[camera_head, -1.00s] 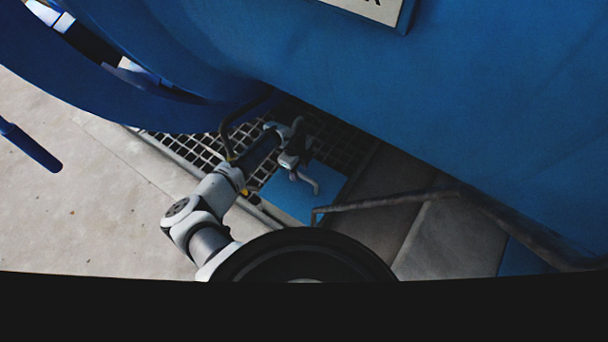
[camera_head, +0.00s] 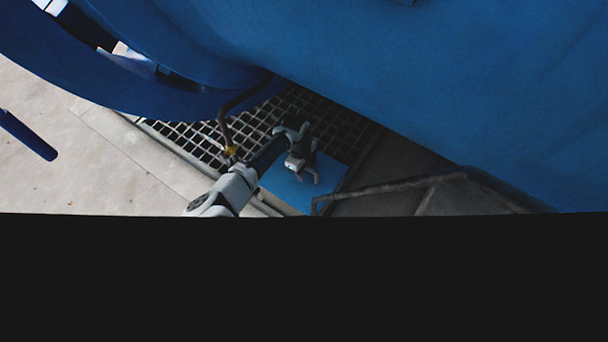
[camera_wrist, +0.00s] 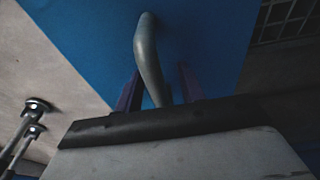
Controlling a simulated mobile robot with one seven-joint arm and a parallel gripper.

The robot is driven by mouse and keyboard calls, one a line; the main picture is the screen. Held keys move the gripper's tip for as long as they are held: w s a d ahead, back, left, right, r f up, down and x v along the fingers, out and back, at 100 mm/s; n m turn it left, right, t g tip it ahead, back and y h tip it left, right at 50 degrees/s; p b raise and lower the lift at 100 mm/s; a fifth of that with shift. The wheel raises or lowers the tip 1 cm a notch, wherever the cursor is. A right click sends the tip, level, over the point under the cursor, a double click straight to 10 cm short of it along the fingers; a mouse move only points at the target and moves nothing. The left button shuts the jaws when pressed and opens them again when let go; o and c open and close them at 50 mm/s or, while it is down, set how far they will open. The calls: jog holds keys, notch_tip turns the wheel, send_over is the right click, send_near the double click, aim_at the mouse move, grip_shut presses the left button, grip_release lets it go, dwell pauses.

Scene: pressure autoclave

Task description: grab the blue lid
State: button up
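The blue lid (camera_head: 282,190) is a flat blue panel low beside the metal grating, partly hidden by my arm and gripper. In the wrist view the lid (camera_wrist: 90,40) fills the upper middle and carries a bent grey handle (camera_wrist: 149,55). My gripper (camera_head: 308,176) is over the lid in the head view. In the wrist view my gripper (camera_wrist: 161,90) has its two dark fingers apart, one on each side of the handle's near end. I see no finger pressed on the handle. How deep the handle sits between them I cannot tell.
The large blue autoclave body (camera_head: 430,90) overhangs at the upper right. A bent pipe rail (camera_head: 390,186) runs right of the lid. A thin hose (camera_head: 224,125) stands over the grating (camera_head: 190,140). Pale concrete floor (camera_head: 60,180) is open at left.

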jog(key=shift+f+b, duration=0.25)
jog(key=shift+b, duration=0.1)
dwell(0.4)
grip_shut()
dwell(1.3)
